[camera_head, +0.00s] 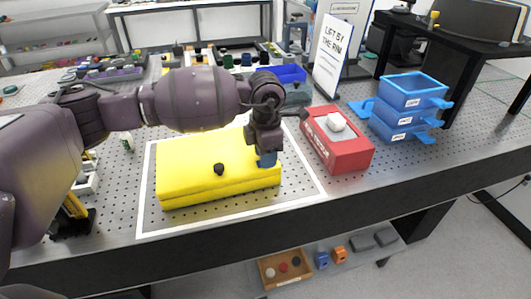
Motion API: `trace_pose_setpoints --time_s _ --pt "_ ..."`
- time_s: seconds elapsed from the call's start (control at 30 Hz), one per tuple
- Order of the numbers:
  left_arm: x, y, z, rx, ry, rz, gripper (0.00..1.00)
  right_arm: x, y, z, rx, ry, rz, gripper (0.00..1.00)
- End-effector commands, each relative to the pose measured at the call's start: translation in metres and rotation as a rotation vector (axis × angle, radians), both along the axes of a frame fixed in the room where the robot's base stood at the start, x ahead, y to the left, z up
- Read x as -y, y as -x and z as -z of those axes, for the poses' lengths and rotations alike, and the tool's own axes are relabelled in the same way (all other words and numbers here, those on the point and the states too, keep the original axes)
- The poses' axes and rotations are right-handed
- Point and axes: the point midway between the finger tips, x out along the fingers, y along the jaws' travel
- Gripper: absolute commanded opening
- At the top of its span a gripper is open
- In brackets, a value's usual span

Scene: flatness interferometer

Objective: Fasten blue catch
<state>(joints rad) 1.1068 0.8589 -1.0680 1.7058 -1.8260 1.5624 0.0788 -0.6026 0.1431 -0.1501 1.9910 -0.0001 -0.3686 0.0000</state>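A yellow case (190,170) with a small black knob on it lies inside a white outline on the perforated bench. The blue catch (267,160) shows as a small blue patch at the right end of the case, just under my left gripper. My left arm reaches in from the left over the case, and my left gripper (265,148) points down at the catch. The gripper hides most of the catch, so I cannot tell whether the catch is open or fastened, or whether the fingers hold it. My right gripper is not in view.
A red box (347,155) with a white knob stands close right of the case. Blue stacked trays (404,128) are farther right. A sign (332,55) reading "LIFT BY THE RIM" stands behind. Bench front is clear; a wooden tray (285,280) sits on the shelf below.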

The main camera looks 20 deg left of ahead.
Motion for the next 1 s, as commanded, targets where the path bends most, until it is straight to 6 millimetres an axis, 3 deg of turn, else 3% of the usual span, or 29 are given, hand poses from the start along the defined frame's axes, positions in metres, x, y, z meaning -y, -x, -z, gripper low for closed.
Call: trace_pose_setpoints --time_s 0.03,0.23,0.47,0.73,1.0 --pt "0.000 0.000 0.000 0.000 0.000 0.000 0.30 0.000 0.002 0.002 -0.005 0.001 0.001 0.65" --pt "0.000 0.000 0.000 0.000 0.000 0.000 0.00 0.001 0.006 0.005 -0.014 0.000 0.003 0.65" --pt "-0.002 0.001 -0.001 0.000 0.000 0.000 0.00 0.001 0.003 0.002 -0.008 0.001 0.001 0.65" --pt "-0.028 0.020 -0.003 0.002 -0.001 -0.001 0.00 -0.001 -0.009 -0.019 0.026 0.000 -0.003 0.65" --pt "-0.029 0.021 -0.001 0.001 0.000 0.000 0.00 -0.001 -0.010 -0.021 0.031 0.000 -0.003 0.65"
